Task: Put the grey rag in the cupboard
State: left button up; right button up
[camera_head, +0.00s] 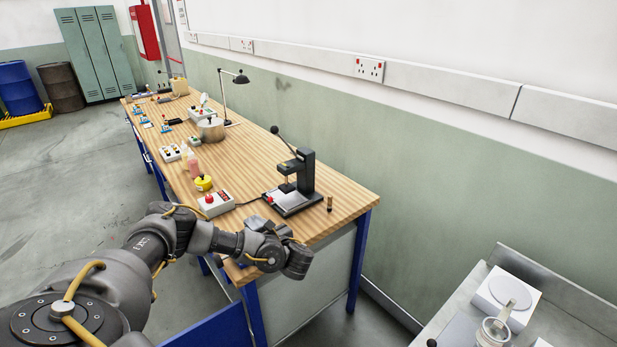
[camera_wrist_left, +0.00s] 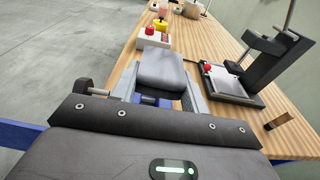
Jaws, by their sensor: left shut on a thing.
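My left gripper (camera_head: 297,262) is in front of the near end of the wooden bench, beside its front corner. I cannot tell for sure which thing is the cupboard. Grey-green lockers (camera_head: 93,55) with closed doors stand at the far wall. A blue panel (camera_head: 212,330) shows low at the bench's near end. My right gripper is out of view.
The wooden bench (camera_head: 335,193) carries a black press (camera_head: 300,180), a red-button box (camera_head: 215,203), a pot (camera_head: 211,129), a lamp (camera_head: 236,78) and several small items. A grey side table (camera_head: 462,318) stands at the lower right.

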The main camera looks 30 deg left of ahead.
pick_arm(q)
jog(key=w+d+r+m+t+h+b, duration=0.2)
jog(key=w+d+m+t+h, duration=0.15)
jog(key=d, duration=0.55)
jog(key=w+d+r+m+t+h+b, duration=0.1)
jog(key=w+d+r+m+t+h, duration=0.2)
jog(key=d, duration=0.5)
jog(key=s+d+r+m+t+h+b, duration=0.1)
jog(key=s+d+r+m+t+h, duration=0.1)
jog(key=d+r+m+h, duration=0.2)
jog(key=s+d+r+m+t+h+b, duration=0.1)
jog(key=s+d+r+m+t+h, duration=0.1)
jog(key=d+r, duration=0.6)
jog(key=shift+s+r+m+t+h+b, duration=0.2)
jog(key=shift+s+m+t+h+b, duration=0.2)
jog(key=shift+m+h, duration=0.85)
jog(key=shift+d, duration=0.1)
